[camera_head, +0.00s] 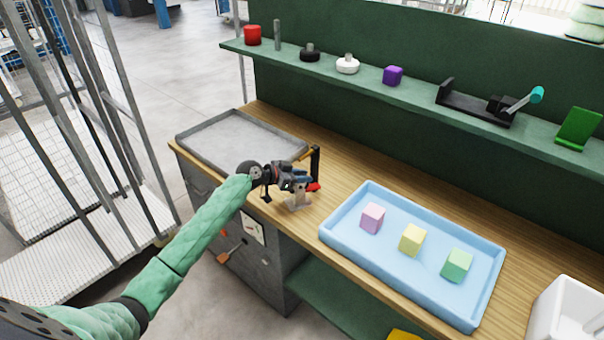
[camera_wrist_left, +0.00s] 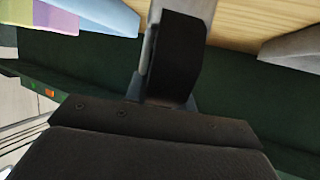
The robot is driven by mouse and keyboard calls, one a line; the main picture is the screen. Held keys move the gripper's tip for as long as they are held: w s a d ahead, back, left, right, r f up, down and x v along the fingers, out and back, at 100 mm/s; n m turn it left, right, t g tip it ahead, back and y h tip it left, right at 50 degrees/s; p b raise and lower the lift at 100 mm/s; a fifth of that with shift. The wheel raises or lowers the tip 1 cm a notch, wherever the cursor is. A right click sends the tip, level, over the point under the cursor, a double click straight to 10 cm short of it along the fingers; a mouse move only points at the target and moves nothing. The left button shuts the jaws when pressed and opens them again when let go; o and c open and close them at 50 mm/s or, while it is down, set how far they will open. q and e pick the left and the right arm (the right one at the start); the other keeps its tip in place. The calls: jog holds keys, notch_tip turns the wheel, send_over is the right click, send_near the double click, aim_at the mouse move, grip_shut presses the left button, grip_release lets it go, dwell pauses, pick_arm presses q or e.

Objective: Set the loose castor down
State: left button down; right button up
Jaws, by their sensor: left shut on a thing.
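My left gripper (camera_head: 297,190) is over the front edge area of the wooden bench, between the grey tray and the blue tray. It is shut on a small pale grey thing (camera_head: 298,202), which I take for the loose castor. Its details are too small to make out, and I cannot tell whether it touches the bench. In the left wrist view the dark gripper finger (camera_wrist_left: 175,60) fills the middle, with a strip of grey metal (camera_wrist_left: 149,45) beside it. The castor's wheel cannot be made out there. My right gripper is not in view.
A grey tray (camera_head: 178,137) lies at the bench's left end. A blue tray (camera_head: 335,236) with pink, yellow and green cubes is right of the gripper. A black upright (camera_head: 316,160) stands close behind it. A green shelf (camera_head: 365,80) holds several items. Bare wood (camera_head: 375,160) lies behind.

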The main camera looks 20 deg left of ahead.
pick_arm(q)
jog(key=shift+f, duration=0.1)
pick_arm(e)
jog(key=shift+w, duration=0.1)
pick_arm(q)
jog(key=c, duration=1.2)
grip_release()
jog(key=shift+o, duration=0.2)
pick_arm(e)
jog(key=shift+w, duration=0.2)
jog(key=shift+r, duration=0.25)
pick_arm(q)
jog(key=shift+s+a+b, duration=0.3)
jog(key=shift+a+b, duration=0.05)
jog(key=b+v, duration=0.1)
jog(key=v, duration=0.1)
jog(key=shift+s+a, duration=0.2)
jog(key=r+b+v, duration=0.1)
jog(key=b+v, duration=0.2)
jog(key=v, duration=0.5)
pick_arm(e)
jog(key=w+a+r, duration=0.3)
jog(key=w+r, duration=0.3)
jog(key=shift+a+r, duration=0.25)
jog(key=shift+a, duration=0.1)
